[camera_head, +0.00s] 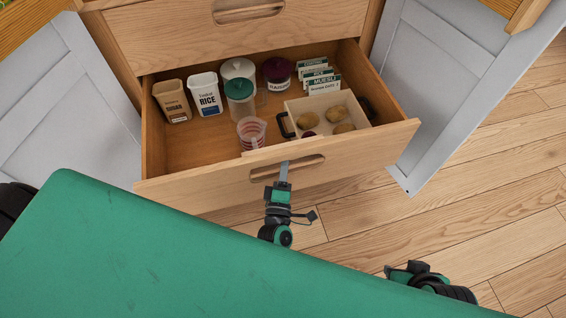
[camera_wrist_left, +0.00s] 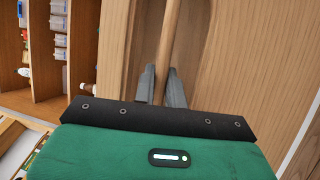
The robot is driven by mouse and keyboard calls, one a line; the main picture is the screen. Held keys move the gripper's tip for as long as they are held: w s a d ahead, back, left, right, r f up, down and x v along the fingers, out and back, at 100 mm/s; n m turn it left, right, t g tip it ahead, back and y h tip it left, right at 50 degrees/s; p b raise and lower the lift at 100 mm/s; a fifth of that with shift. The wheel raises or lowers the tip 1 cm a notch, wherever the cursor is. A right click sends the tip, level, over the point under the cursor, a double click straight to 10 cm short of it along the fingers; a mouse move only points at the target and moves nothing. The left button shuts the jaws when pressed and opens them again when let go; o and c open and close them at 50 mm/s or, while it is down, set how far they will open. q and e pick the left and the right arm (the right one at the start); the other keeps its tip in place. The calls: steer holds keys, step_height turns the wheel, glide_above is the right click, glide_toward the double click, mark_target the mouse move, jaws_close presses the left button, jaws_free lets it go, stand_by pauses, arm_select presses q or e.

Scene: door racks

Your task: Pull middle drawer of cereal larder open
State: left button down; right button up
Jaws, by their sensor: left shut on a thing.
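A light-wood drawer (camera_head: 365,151) with a cut-out handle slot (camera_head: 258,174) stands pulled out, its inside in plain view. A shut drawer front (camera_head: 150,35) with a similar slot is above it. My left gripper (camera_head: 285,166) is at the slot of the open drawer. In the left wrist view its two grey fingers (camera_wrist_left: 161,75) are shut on the drawer's wooden handle edge (camera_wrist_left: 172,30), one on each side. My right gripper cannot be made out; only part of that arm shows at the lower right.
The drawer holds a sugar box (camera_head: 172,100), a rice box (camera_head: 206,93), jars (camera_head: 239,88), a measuring cup (camera_head: 251,132), muesli boxes (camera_head: 322,84) and a tray (camera_head: 294,106) of round brown items. Grey door panels (camera_head: 440,80) flank it. Wooden floor (camera_head: 490,200) is clear at right.

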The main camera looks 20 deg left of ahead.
arm_select(q)
steer(key=c, duration=1.5)
jaws_free()
steer(key=shift+o, duration=0.2)
steer(key=shift+s, duration=0.1)
steer(key=v, duration=1.3)
steer(key=shift+s, duration=0.3)
steer(key=shift+d, duration=0.1)
